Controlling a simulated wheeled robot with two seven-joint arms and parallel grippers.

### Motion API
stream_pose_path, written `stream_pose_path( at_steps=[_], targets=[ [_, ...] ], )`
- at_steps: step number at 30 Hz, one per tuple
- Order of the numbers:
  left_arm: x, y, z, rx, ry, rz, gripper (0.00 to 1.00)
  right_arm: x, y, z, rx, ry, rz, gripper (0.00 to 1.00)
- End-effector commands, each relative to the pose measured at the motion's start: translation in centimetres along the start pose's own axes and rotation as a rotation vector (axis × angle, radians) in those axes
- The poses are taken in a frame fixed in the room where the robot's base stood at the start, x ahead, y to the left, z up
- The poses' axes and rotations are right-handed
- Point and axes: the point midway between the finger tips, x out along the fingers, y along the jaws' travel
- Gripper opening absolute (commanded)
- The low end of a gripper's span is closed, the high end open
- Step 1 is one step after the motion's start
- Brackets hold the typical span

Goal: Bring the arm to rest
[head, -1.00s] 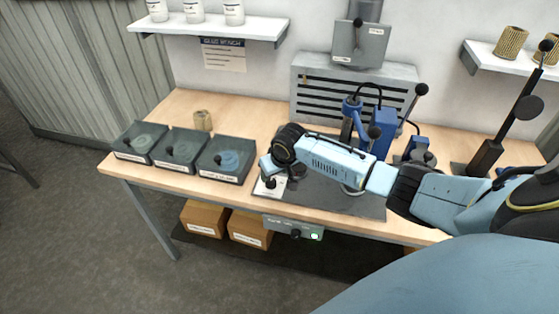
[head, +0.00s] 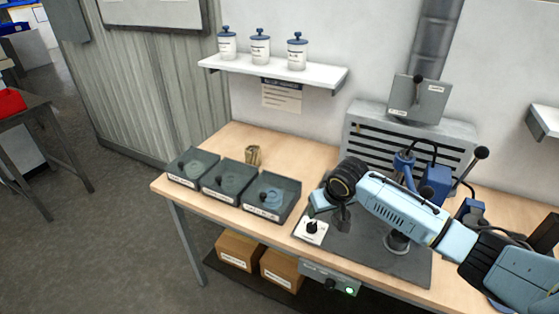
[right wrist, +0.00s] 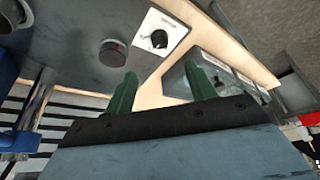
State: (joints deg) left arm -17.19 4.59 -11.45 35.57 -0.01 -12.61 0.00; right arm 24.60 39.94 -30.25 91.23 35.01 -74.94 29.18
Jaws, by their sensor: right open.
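My right arm (head: 405,205) comes in from the right in the head view, pale blue with black joints, and reaches over the grey mat on the bench. Its gripper is partly hidden behind the wrist in that view. In the right wrist view the right gripper (right wrist: 162,88) shows two green fingers spread apart with nothing between them. My left gripper is not in view.
Three dark bins (head: 274,196) line the bench's left part, with a tan cartridge (head: 253,155) behind them. A blue press (head: 435,185) stands behind my arm. A dark round knob (right wrist: 113,52) is on the mat. A shelf (head: 275,73) holds white jars.

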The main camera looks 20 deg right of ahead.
Motion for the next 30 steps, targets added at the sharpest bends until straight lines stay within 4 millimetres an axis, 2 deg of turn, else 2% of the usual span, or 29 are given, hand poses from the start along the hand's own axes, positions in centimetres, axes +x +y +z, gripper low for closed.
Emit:
stream_pose_path(
  at_steps=[5,8,13,15,18,21,24,30],
  targets=[
    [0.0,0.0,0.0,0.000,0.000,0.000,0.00,0.2,-0.6,0.6,-0.013,-0.004,-0.007,0.55],
    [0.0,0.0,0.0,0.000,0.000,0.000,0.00,0.5,-2.8,2.9,-0.061,-0.017,-0.033,0.55],
    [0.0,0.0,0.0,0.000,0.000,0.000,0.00,0.1,-8.6,10.1,-0.189,-0.034,-0.108,0.55],
    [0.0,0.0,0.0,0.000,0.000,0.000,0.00,-0.9,-10.4,13.1,-0.229,-0.032,-0.132,0.55],
    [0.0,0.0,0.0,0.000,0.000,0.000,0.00,-2.6,-11.9,17.0,-0.261,-0.032,-0.148,0.55],
    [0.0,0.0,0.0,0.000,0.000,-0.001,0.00,-4.3,-12.3,19.9,-0.272,-0.033,-0.147,0.55],
    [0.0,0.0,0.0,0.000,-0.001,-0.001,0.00,-5.8,-12.2,21.9,-0.273,-0.036,-0.136,0.55],
    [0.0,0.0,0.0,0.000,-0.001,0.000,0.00,-8.2,-11.3,24.9,-0.260,-0.050,-0.105,0.55]
  ],
)
